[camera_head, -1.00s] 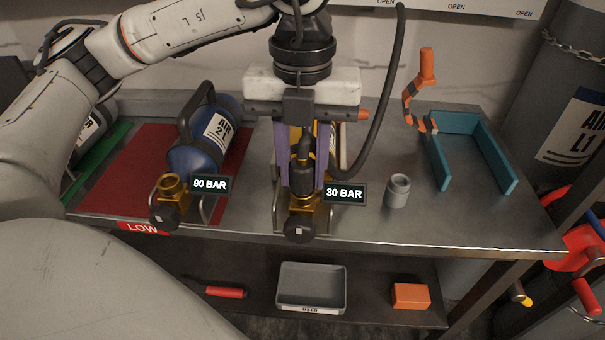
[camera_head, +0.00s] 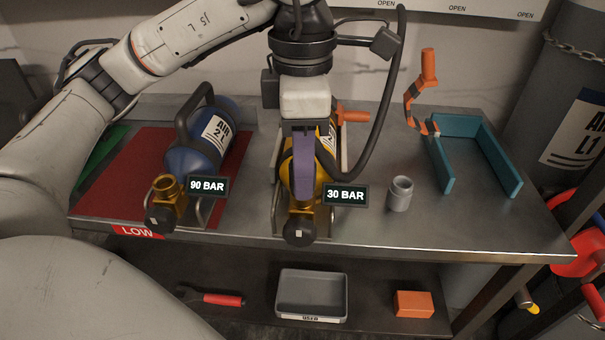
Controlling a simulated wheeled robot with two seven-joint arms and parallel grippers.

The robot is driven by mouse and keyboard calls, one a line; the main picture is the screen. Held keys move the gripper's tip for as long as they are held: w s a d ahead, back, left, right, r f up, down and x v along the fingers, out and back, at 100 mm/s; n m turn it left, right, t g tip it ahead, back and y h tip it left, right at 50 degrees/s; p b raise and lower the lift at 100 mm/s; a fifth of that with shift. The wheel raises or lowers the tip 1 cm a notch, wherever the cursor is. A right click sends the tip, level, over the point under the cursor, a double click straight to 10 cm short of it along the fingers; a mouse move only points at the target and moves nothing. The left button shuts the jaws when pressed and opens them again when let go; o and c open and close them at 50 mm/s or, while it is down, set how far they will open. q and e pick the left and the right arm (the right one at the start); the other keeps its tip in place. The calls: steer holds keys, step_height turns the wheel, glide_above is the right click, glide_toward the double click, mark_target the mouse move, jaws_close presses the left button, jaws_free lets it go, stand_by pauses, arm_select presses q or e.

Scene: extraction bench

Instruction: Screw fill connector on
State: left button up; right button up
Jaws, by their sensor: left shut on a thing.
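The yellow cylinder (camera_head: 287,170) lies in a cradle at the middle of the bench, with a "30 BAR" tag (camera_head: 345,195) beside its brass valve (camera_head: 304,208). The valve has a black knob (camera_head: 299,231) at the front. My left gripper (camera_head: 303,190) points down over this valve, its purple fingers seen edge-on, shut on the fill connector. The connector is hidden behind the near finger, so I cannot tell how it sits on the valve. A black hose (camera_head: 374,150) loops from above down to behind the fingers. My right gripper is not in view.
A blue cylinder (camera_head: 192,158) tagged "90 BAR" lies on the red mat (camera_head: 115,185) to the left. A grey cap-like piece (camera_head: 400,194) stands right of the valve. Below are a grey tray (camera_head: 311,293) and orange block (camera_head: 413,304).

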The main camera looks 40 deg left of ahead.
arm_select(q)
steer(key=m, duration=1.1)
steer(key=shift+m, duration=0.3)
steer(key=o, duration=1.2)
steer(key=shift+c, duration=0.2)
